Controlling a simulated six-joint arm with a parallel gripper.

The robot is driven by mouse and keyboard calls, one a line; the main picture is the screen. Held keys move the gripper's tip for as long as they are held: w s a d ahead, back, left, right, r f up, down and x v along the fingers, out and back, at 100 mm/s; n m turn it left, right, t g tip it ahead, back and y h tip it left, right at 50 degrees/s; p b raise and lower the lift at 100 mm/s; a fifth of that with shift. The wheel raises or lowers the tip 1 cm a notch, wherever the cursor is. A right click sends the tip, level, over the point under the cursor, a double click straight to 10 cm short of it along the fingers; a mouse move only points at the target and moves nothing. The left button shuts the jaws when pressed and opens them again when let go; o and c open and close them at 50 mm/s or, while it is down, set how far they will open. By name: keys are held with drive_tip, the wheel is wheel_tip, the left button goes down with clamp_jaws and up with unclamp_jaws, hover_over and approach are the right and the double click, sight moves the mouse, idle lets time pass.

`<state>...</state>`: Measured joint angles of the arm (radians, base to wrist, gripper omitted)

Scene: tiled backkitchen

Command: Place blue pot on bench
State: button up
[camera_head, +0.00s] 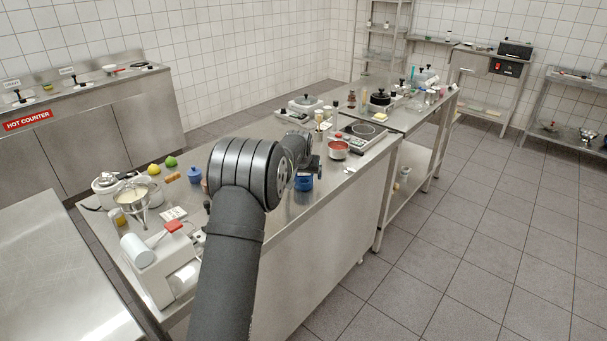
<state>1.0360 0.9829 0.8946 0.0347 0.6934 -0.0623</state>
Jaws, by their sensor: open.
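A small open blue pot (304,184) stands on the long steel bench (290,212), just right of my wrist. A second blue vessel (194,175), with a knobbed top, stands on the same bench to the left of my arm. My gripper (314,171) is open, above and close to the blue pot at the right; I cannot tell whether they touch. My dark arm crosses the picture from the bottom and hides the middle of the bench.
A red-filled bowl (338,149) and a hot plate (362,131) are further along the bench. A white machine (160,262) occupies the near end. The tiled floor at right is clear.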

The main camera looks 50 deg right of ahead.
drive_tip(key=shift+r, duration=0.2)
drive_tip(key=v, duration=1.2)
drive_tip(key=x, duration=1.2)
drive_tip(key=shift+f, duration=0.1)
drive_tip(key=shift+r, duration=1.2)
